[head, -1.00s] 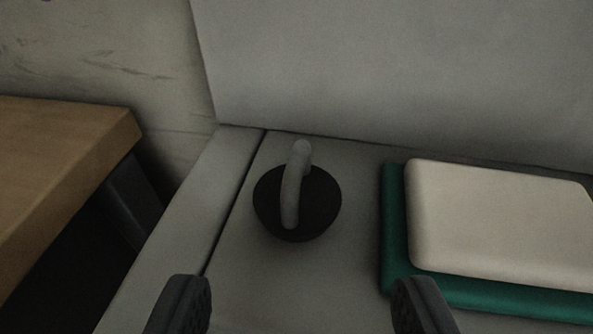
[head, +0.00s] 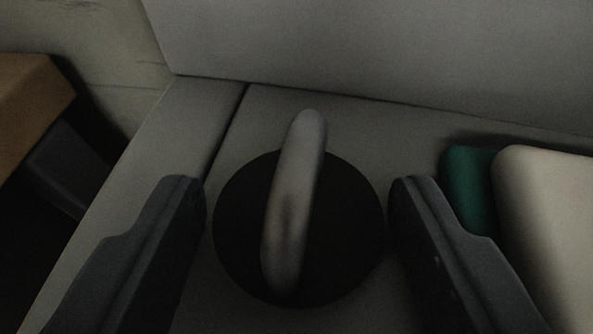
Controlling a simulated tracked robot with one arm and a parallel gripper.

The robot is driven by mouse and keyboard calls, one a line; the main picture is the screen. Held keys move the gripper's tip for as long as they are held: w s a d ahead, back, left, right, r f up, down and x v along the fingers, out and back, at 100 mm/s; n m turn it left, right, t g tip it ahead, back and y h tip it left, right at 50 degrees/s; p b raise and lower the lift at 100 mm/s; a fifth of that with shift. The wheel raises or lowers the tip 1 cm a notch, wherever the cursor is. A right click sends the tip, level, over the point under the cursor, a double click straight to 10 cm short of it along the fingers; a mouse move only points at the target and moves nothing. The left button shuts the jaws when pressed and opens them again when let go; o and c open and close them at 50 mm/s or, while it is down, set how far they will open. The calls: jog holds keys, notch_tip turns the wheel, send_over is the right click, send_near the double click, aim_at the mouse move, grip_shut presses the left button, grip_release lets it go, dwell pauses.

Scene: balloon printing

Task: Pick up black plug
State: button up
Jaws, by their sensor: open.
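The black plug (head: 345,230) is a round black disc with a grey curved handle (head: 292,200) standing on its top. It rests on the grey surface in the middle of the head view. My gripper (head: 298,190) is open, with one dark finger to the left of the plug and one to the right. The disc lies between the fingers in the picture, with a narrow gap on each side. Nothing is held. Whether the fingertips are level with the disc or above it, I cannot tell.
A green pad (head: 466,185) with a cream cushion (head: 550,210) on it lies close to the right finger. A grey upright panel (head: 380,50) stands behind. A wooden table edge (head: 30,100) is at the left. The grey surface (head: 350,125) behind the plug is clear.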

jog(key=shift+c, duration=0.3)
jog(key=c, duration=0.7)
jog(key=shift+o, duration=0.2)
jog(key=shift+r, duration=0.1)
